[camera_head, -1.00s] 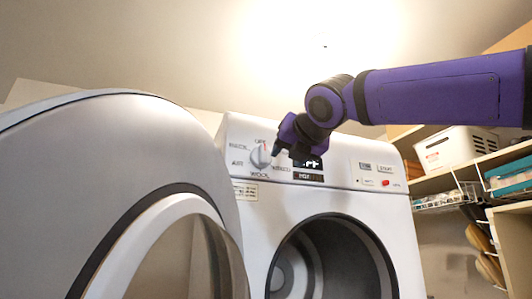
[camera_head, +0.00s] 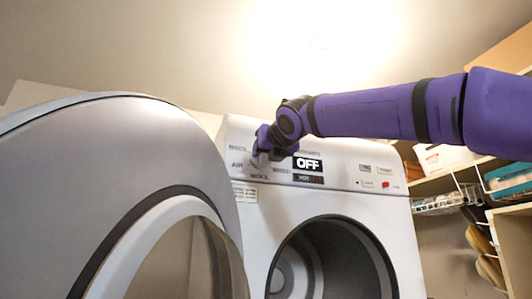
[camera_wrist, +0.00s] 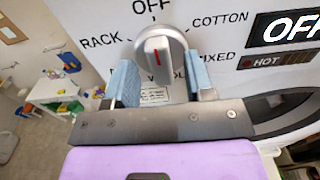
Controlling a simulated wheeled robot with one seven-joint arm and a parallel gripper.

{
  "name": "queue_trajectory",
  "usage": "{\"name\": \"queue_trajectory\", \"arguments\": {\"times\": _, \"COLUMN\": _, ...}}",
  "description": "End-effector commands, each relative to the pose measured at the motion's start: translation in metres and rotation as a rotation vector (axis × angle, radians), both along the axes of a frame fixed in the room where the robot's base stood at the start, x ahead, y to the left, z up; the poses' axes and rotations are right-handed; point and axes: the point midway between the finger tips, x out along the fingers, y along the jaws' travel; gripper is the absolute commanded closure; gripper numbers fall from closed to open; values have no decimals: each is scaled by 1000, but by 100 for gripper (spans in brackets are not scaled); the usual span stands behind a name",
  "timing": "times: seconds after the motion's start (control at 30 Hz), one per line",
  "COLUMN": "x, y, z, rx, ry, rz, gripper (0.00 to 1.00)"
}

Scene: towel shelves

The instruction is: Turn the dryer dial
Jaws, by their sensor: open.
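The dryer dial (camera_wrist: 165,46) is a round grey knob with a raised grip bar and a red mark. In the wrist view its bar stands nearly upright, below the "OFF" label. My gripper (camera_wrist: 160,66) is open, with one blue-padded finger on each side of the bar; I cannot tell whether the pads touch it. In the head view my gripper (camera_head: 264,149) is at the dial on the left of the panel and hides most of it. The dryer (camera_head: 350,204) is white, and its display (camera_head: 308,164) reads "OFF".
In the wrist view a low table (camera_wrist: 55,90) with small coloured items is far behind at left.

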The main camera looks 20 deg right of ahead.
Motion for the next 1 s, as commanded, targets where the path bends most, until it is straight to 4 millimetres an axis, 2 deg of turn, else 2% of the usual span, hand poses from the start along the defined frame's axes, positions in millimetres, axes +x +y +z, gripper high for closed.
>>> {"name": "queue_trajectory", "arguments": {"times": 0.13, "x": 8, "y": 0, "z": 0, "rx": 1, "ry": -1, "rz": 0, "gripper": 51}}
{"name": "queue_trajectory", "arguments": {"times": 0.4, "x": 9, "y": 0, "z": 0, "rx": 1, "ry": -1, "rz": 0, "gripper": 51}}
{"name": "queue_trajectory", "arguments": {"times": 0.43, "x": 9, "y": 0, "z": 0, "rx": 1, "ry": -1, "rz": 0, "gripper": 53}}
{"name": "queue_trajectory", "arguments": {"times": 0.63, "x": 9, "y": 0, "z": 0, "rx": 1, "ry": 0, "rz": 0, "gripper": 99}}
{"name": "queue_trajectory", "arguments": {"times": 1.0, "x": 9, "y": -1, "z": 0, "rx": 46, "ry": 0, "rz": -1, "gripper": 100}}
